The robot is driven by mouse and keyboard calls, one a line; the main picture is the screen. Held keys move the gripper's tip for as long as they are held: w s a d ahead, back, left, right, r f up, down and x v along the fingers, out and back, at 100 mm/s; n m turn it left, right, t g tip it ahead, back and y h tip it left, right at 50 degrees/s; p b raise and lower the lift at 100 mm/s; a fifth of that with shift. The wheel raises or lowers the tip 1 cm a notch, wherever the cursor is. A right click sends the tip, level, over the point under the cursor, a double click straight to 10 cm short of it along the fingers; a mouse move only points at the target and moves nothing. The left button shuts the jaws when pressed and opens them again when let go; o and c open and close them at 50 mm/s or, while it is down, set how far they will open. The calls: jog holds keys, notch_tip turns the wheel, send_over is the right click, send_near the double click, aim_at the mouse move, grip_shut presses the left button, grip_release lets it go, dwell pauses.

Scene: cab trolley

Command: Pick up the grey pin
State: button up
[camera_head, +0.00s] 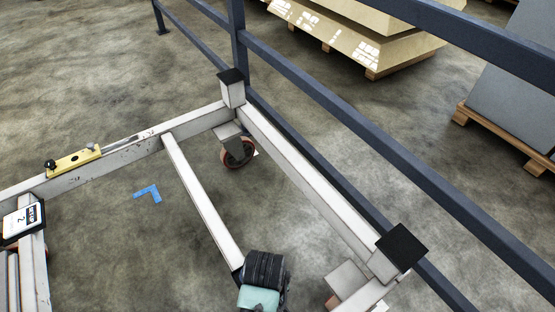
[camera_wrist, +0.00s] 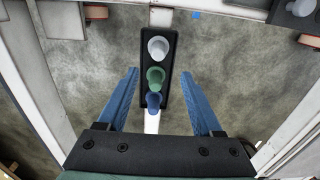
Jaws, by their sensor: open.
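The grey pin (camera_wrist: 158,48) shows in the wrist view as a pale round-headed pin at the far end of a black holder (camera_wrist: 172,38). A green pin (camera_wrist: 155,76) and a blue pin (camera_wrist: 154,101) stand in the same holder, nearer to me. My gripper (camera_wrist: 160,73) is open, with one blue finger on each side of the holder's near half. Nothing is held between the fingers, and the grey pin lies beyond their tips. In the head view my gripper's end is hidden by my own wrist, and the holder and pins cannot be made out.
A white trolley frame (camera_head: 204,199) with a cross beam and castors (camera_head: 238,153) surrounds the spot. A yellow plate (camera_head: 73,161) with knobs and a label sign (camera_head: 22,221) sit at the left. A dark blue railing (camera_head: 318,95) runs behind. A blue mark (camera_head: 148,193) lies on the floor.

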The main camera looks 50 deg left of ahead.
notch_tip(320, 180, down, 4)
jog(key=shift+f+b, duration=0.15)
jog(key=shift+b, duration=0.45)
jog(key=f+b, duration=0.2)
jog(key=f, duration=0.3)
jog(key=shift+w+d+f+b, duration=0.1)
jog(key=shift+d+b, duration=0.2)
jog(key=shift+b, duration=0.1)
grip_shut()
